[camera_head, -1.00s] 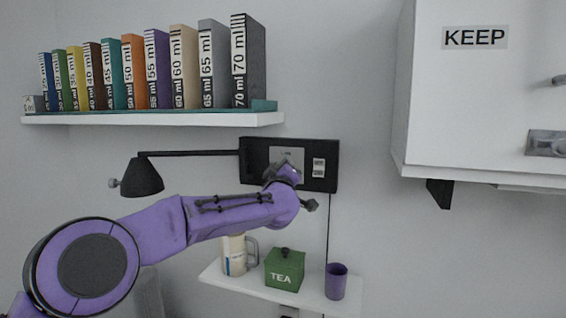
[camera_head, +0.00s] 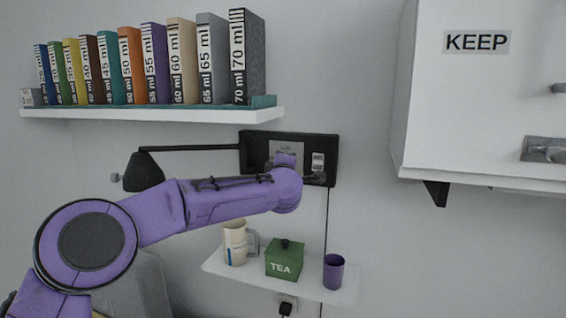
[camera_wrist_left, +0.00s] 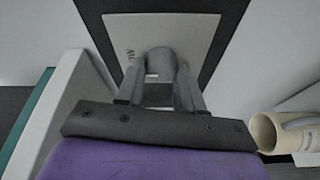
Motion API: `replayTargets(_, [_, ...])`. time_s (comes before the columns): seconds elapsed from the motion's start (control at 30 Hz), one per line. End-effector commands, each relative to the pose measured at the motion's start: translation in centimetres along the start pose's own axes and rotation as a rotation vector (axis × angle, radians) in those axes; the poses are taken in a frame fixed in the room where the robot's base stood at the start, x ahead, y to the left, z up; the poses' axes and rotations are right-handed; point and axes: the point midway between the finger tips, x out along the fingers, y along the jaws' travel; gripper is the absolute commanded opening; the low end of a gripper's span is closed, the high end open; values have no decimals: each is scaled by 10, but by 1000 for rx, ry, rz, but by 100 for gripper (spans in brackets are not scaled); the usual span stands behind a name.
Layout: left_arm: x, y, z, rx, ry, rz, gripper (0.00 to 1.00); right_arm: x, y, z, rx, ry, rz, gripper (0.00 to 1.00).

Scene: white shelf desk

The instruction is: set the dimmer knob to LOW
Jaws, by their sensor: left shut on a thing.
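The dimmer's grey plate (camera_head: 285,146) is set in a black wall panel (camera_head: 257,143), with most of its lower part hidden behind my left arm in the head view. In the left wrist view the plate (camera_wrist_left: 120,32) carries a grey round knob (camera_wrist_left: 160,61). My left gripper (camera_wrist_left: 158,82) is shut on this knob, one finger at each side. Part of a letter mark shows on the plate left of the knob. I cannot read the knob's setting. My right gripper is in neither view.
A black lamp (camera_head: 143,172) hangs from an arm left of the panel. Books (camera_head: 184,65) stand on a shelf above. Below, a small shelf holds a beige mug (camera_head: 235,243), a green TEA box (camera_head: 284,262) and a purple cup (camera_head: 333,272). A white cabinet (camera_head: 480,100) is at right.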

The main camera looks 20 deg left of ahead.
Motion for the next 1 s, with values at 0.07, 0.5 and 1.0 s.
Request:
replayTargets(0.07, [0,0,-1,-4,1,-2,6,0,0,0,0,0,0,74])
replayTargets(0.5, [0,0,0,-4,1,-2,62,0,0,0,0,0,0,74])
replayTargets(1.0, [-47,-6,1,-5,-2,2,62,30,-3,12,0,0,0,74])
